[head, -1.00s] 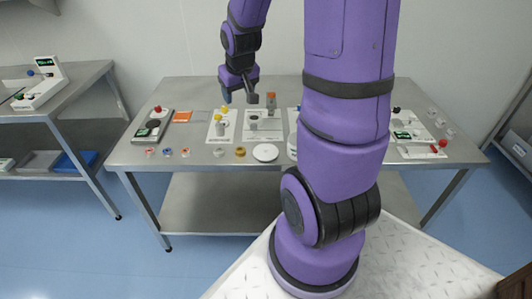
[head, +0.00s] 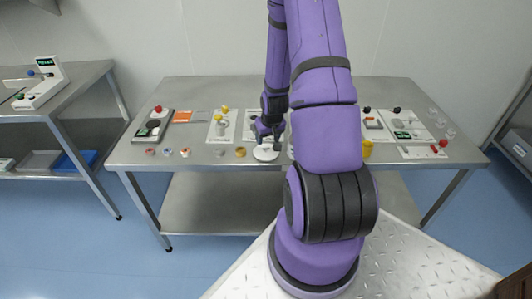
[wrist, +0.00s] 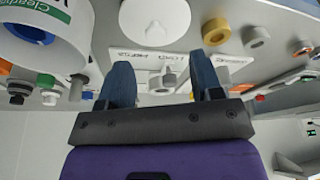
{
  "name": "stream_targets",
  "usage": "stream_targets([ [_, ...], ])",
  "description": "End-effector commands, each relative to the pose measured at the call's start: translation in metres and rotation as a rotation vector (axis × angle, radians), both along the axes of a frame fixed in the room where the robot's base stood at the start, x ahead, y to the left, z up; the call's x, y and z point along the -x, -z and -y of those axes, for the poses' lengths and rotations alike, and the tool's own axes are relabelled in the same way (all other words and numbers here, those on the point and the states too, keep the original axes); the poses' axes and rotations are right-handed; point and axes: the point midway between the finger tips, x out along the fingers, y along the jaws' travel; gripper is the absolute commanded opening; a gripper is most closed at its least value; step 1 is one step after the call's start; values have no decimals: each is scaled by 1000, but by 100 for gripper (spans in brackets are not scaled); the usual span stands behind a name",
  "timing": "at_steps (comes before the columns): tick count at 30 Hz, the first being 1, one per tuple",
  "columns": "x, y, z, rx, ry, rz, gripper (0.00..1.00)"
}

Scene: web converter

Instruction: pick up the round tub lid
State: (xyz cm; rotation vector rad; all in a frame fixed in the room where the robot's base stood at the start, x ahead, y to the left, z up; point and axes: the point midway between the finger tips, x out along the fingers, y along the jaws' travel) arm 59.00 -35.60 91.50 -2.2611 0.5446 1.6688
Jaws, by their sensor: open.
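The round tub lid, a flat white disc (head: 265,154), lies on the steel table near its front edge. In the wrist view the lid (wrist: 152,18) is at the top centre, with a small pale knob on it, cut off by the frame. My gripper (head: 267,134) is above the table just over the lid's far side in the head view. In the wrist view my gripper (wrist: 162,78) is open, its two blue fingers apart with nothing between them, and the lid lies beyond the fingertips. A white labelled tub (wrist: 45,35) stands beside the lid; my arm largely hides it in the head view.
A yellow ring (head: 240,152) and a grey round part (head: 219,153) lie left of the lid. Several small rings line the front left. A yellow cup (head: 367,149) is right of my arm. The steel table (head: 205,163) has a narrow clear front strip.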

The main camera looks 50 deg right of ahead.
Motion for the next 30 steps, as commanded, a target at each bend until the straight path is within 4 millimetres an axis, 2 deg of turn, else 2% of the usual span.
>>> stream_targets([
  [4, -5, 17, 2, -1, -1, -1, 60],
  [13, -10, 32, 7, -1, -1, 0, 60],
  [22, -22, 66, 19, -1, -1, -1, 60],
  [30, -25, 73, 21, 1, -1, 1, 60],
])
